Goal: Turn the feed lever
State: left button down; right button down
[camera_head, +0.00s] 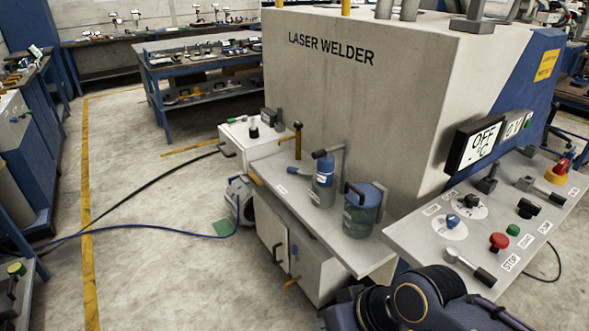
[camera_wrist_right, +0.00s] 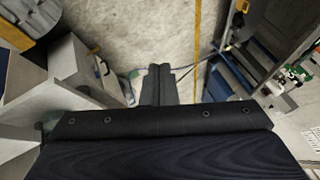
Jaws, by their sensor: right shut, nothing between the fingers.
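Several levers and knobs sit on the laser welder's sloped control panel (camera_head: 400,232). A metal lever with a black end (camera_head: 470,267) lies at its near edge, and a similar grey lever (camera_head: 540,190) lies near its far edge. I cannot read which one is labelled feed. My right arm reaches in at the bottom right of the head view, below and left of the near lever; its fingertips are not clear there. In the right wrist view my right gripper (camera_wrist_right: 159,84) is shut, with its fingers together and empty. My left gripper is not in view.
The laser welder body (camera_head: 345,100) stands behind the panel. A red stop button (camera_head: 498,242) is beside the near lever. Open floor (camera_head: 150,260) lies left.

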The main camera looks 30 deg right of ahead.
aim_at(309, 174)
jog(key=i+l+z, duration=0.15)
jog(key=i+z, duration=0.25)
jog(key=i, duration=1.9)
